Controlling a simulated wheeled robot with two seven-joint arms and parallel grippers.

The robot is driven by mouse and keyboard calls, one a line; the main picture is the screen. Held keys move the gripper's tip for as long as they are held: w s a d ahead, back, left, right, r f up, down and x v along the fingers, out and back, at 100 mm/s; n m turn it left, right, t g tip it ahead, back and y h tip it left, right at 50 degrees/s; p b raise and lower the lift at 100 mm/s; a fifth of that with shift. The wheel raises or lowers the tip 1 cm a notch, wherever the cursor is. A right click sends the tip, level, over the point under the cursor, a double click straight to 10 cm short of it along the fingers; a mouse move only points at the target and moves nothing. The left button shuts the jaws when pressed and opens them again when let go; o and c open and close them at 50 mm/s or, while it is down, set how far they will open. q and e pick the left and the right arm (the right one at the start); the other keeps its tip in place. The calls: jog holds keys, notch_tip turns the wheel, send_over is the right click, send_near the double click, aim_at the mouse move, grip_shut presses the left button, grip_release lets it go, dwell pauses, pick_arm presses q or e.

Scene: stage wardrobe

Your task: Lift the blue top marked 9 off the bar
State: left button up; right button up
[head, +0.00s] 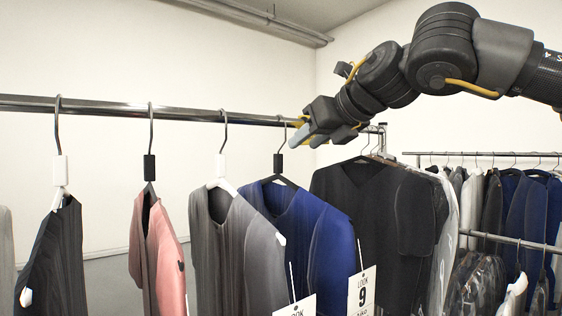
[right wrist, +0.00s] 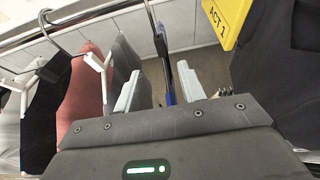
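The blue top (head: 320,235) hangs from the bar (head: 190,113) on a hanger with a black block (head: 278,163) below its hook. A white tag marked 9 (head: 362,293) hangs by a string at its right sleeve. My right gripper (head: 304,136) is at bar height, just right of that hook. In the right wrist view its two pale fingers (right wrist: 160,92) are apart, with the hanger's black block (right wrist: 161,44) and a strip of blue (right wrist: 170,98) showing in the gap. I cannot tell whether the fingers touch the hanger. My left gripper is out of view.
A grey top (head: 235,245) hangs close on the left, a black top (head: 365,210) close on the right. A pink top (head: 157,255) hangs farther left. A yellow ACT 1 sign (right wrist: 226,18) is near the right finger. Another full rack (head: 490,154) stands behind right.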

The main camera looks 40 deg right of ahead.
aim_at(280, 161)
jog(key=x, duration=1.1)
jog(key=shift+w+d+f, duration=0.1)
jog(key=shift+w+f, duration=0.1)
jog(key=shift+w, duration=0.15)
grip_shut()
jog(key=shift+r, duration=0.15)
jog(key=shift+r, duration=1.6)
jog(key=shift+s, duration=0.1)
